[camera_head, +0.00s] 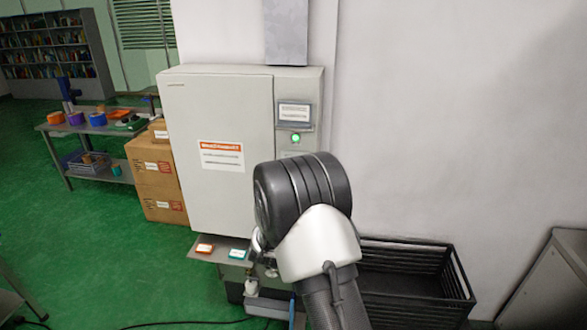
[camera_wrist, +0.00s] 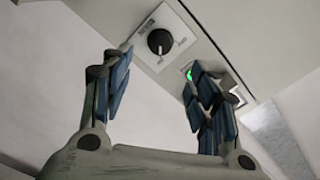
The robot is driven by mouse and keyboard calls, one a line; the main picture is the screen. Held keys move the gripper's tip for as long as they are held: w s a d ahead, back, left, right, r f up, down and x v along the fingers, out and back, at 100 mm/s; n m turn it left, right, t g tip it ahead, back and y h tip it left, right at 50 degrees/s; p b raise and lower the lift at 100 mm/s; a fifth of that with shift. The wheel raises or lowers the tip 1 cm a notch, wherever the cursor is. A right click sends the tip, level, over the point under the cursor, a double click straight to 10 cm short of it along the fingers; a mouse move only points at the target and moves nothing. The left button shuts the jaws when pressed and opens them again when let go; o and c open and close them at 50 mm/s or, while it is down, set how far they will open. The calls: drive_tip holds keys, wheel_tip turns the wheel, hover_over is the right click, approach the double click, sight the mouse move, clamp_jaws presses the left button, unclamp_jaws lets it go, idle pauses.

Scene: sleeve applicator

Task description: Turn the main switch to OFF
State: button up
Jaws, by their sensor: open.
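The main switch (camera_wrist: 160,42) is a black round knob with a pale pointer line on a light label plate. It shows in the wrist view, upper middle, ahead of my gripper. My gripper (camera_wrist: 158,72) is open and empty, with one blue-padded finger on each side. The fingers look apart from the knob. In the head view my arm hides the knob and my gripper. The grey cabinet (camera_head: 218,110) carries a green lit lamp (camera_head: 296,138) on its right strip; the lamp also shows in the wrist view (camera_wrist: 189,74), beside my right finger. The knob's label text is too small to read.
Below the cabinet is a shelf (camera_head: 215,246) with an orange and a teal item. A black crate (camera_head: 412,272) stands to the right, near my arm. Cardboard boxes (camera_head: 155,170) and a side table (camera_head: 97,128) stand left. The wall right of the cabinet is bare.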

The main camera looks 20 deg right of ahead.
drive_tip(key=x, duration=1.1)
drive_tip(key=c, duration=1.1)
drive_tip(key=shift+o, duration=0.2)
drive_tip(key=shift+n, duration=0.3)
drive_tip(key=shift+n+b, duration=1.05)
drive_tip(key=shift+n, duration=7.65)
